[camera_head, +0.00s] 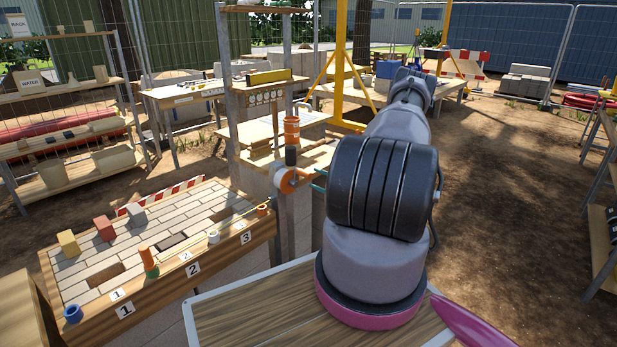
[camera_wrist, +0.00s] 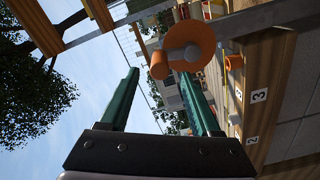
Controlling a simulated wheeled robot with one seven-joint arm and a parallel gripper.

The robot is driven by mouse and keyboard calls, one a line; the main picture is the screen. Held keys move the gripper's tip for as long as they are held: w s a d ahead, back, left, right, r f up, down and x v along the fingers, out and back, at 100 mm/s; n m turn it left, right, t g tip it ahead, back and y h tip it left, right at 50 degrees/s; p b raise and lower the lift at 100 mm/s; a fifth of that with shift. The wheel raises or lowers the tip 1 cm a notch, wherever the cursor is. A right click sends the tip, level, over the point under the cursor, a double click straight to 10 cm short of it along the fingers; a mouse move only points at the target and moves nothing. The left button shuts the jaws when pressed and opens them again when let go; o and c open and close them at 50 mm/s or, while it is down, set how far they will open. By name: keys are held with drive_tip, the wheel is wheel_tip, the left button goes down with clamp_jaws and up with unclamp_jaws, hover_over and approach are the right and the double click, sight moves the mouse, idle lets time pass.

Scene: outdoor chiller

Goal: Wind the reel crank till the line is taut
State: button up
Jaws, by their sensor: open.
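The orange reel (camera_head: 285,181) is mounted on a post at the far right corner of the brick bench. In the wrist view the round orange reel (camera_wrist: 206,38) shows a grey crank arm across its face and an orange crank knob (camera_wrist: 158,66). My gripper (camera_wrist: 160,74) is open, its two teal fingers pointing at the reel; the knob appears between the fingertips, and I cannot tell whether they touch it. In the head view my gripper (camera_head: 318,180) is just right of the reel, partly hidden by my arm. A thin yellowish line (camera_head: 238,221) runs along the bench's front right edge; its tension is unclear.
The brick bench (camera_head: 262,232) carries coloured blocks, a blue ring (camera_head: 73,314), an orange-and-green peg (camera_head: 149,262) and number plates. A shelf post (camera_head: 226,100) stands behind the reel. A rack (camera_head: 70,100) stands at left. Open dirt ground lies at right.

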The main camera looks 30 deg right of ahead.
drive_tip(key=shift+v, duration=1.9)
drive_tip(key=w+a+r+n+g+y, duration=0.1)
drive_tip(key=a+r+n+g+y, duration=0.2)
drive_tip(key=a+r+n, duration=0.3)
drive_tip(key=w+a+r+n+g+y, duration=0.1)
drive_tip(key=a+r+n+g+y, duration=0.15)
drive_tip(key=r+n, duration=0.4)
drive_tip(key=s+a+r+n+g, duration=0.3)
drive_tip(key=a+r+n, duration=0.4)
drive_tip(key=r, duration=0.1)
drive_tip(key=s+a+r+n+g, duration=0.3)
drive_tip(key=a+r+n+g, duration=0.1)
drive_tip(key=a+r+n, duration=0.3)
drive_tip(key=s+a+r+n+t+h, duration=0.1)
drive_tip(key=s+a+r+n+h, duration=0.2)
drive_tip(key=s+r+n, duration=0.6)
drive_tip(key=s+a+r+n+t+h, duration=0.1)
drive_tip(key=s+a+r+n+h, duration=0.2)
drive_tip(key=s+r+n+h, duration=0.3)
drive_tip(key=s+r+n, duration=0.4)
drive_tip(key=s+n, duration=0.5)
drive_tip(key=s, duration=0.1)
drive_tip(key=shift+a+r+t+h, duration=0.2)
drive_tip(key=shift+t+h, duration=0.15)
